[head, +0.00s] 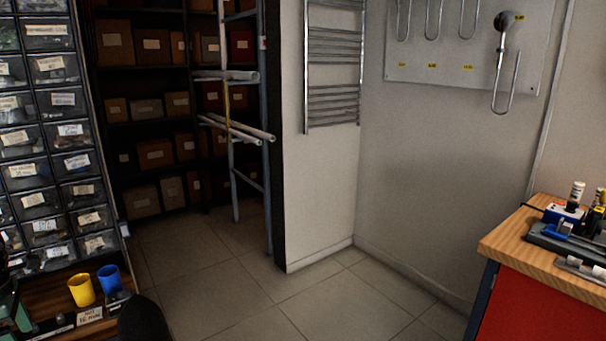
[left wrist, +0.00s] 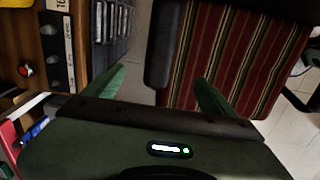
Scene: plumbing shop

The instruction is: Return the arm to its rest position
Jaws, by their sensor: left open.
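My left gripper (left wrist: 158,92) shows in the left wrist view, its two green fingers spread apart with nothing between them. A red striped surface (left wrist: 228,50) with a dark padded edge lies beyond the fingers, and a strip of floor shows between them. How far the fingers are from these is hard to tell. In the head view only a dark green part shows at the lower left edge, and I cannot make out the left fingers there. My right gripper is in neither view.
In the head view, a drawer rack (head: 48,150) stands at left, with a yellow cup (head: 81,290) and blue cup (head: 109,279) on a wooden surface below. A red workbench (head: 545,305) with tools stands at right.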

